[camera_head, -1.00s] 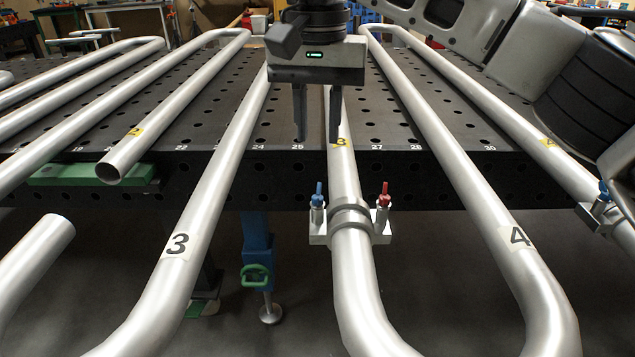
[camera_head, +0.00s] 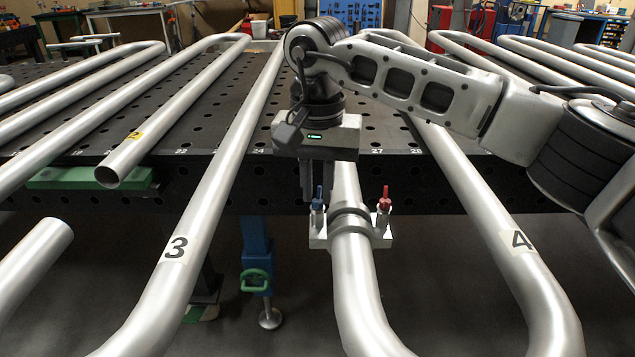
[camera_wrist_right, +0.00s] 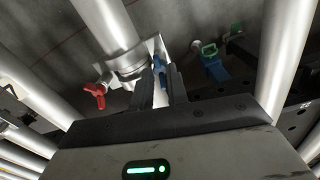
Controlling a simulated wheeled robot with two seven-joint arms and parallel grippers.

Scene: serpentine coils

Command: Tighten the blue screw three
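The blue screw (camera_head: 318,199) stands upright on the left side of a clamp (camera_head: 350,235) around the middle silver pipe. A red screw (camera_head: 384,202) stands on the clamp's right side. My right gripper (camera_head: 318,192) points down over the blue screw. In the right wrist view the two fingers (camera_wrist_right: 162,85) are close together, with the blue screw (camera_wrist_right: 159,66) between them. The red screw (camera_wrist_right: 95,94) is to their left there, clear of the gripper. The fingers look shut on the blue screw's handle. My left gripper is not in view.
Silver pipes labelled 3 (camera_head: 177,247) and 4 (camera_head: 521,240) run on either side of the clamped pipe. A dark perforated table (camera_head: 215,135) lies behind. My right arm covers much of the right side.

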